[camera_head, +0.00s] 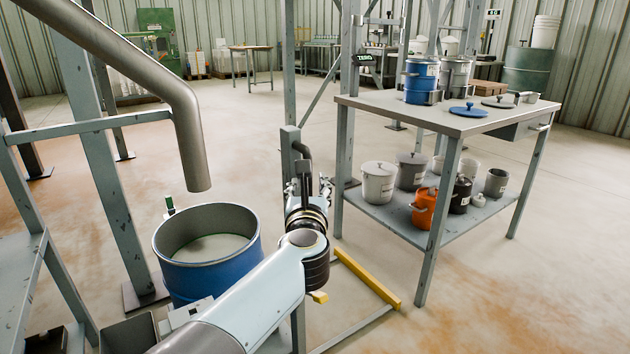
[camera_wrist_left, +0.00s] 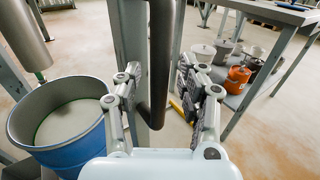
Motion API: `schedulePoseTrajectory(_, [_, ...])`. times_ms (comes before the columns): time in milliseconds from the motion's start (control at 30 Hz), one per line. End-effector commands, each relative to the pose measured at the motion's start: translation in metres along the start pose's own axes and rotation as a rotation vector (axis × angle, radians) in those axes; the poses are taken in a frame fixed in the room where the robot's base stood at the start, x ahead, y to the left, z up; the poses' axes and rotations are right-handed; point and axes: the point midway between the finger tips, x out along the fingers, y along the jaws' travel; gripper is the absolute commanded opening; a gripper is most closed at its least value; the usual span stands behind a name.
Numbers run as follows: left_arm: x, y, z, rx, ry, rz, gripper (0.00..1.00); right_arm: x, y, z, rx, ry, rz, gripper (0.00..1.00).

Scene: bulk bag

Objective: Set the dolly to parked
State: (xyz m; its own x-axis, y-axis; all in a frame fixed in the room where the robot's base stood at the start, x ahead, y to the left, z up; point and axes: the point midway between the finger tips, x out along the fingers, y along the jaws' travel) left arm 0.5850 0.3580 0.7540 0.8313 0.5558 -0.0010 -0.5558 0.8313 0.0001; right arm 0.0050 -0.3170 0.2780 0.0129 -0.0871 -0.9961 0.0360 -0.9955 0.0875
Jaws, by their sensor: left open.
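A dark, bent handle (camera_head: 304,165) hangs on a grey upright post (camera_head: 289,160) in the middle of the head view. My left gripper (camera_head: 308,190) is at this handle, with my arm hiding part of it. In the left wrist view the handle (camera_wrist_left: 160,60) runs down between the two spread fingers of my left gripper (camera_wrist_left: 162,85), which is open. Contact with the handle cannot be told. A blue open drum (camera_head: 200,280) stands left of my arm; it also shows in the left wrist view (camera_wrist_left: 75,150). No dolly can be clearly made out. My right gripper is out of view.
A grey pipe (camera_head: 190,130) ends above the drum. A yellow bar (camera_head: 366,278) lies low on the right of the post. A table (camera_head: 450,118) with pots, lids and a blue drum (camera_head: 421,80) stands to the right. Open floor (camera_head: 530,280) lies front right.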

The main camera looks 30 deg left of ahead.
Motion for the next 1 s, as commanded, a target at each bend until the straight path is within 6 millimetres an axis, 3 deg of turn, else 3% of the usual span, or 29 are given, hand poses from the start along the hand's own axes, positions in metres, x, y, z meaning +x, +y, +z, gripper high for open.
schedulePoseTrajectory(233, [0.0,0.0005,-0.0006,0.0,0.001,0.0,0.4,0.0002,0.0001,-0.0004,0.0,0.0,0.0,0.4])
schedulePoseTrajectory(533, [0.0,0.0003,-0.0004,0.0,0.001,0.0,0.01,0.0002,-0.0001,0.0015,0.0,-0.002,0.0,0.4])
schedulePoseTrajectory(1000, [-0.0006,0.0003,-0.0012,0.001,0.002,0.0,0.0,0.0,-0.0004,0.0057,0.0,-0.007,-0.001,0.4])
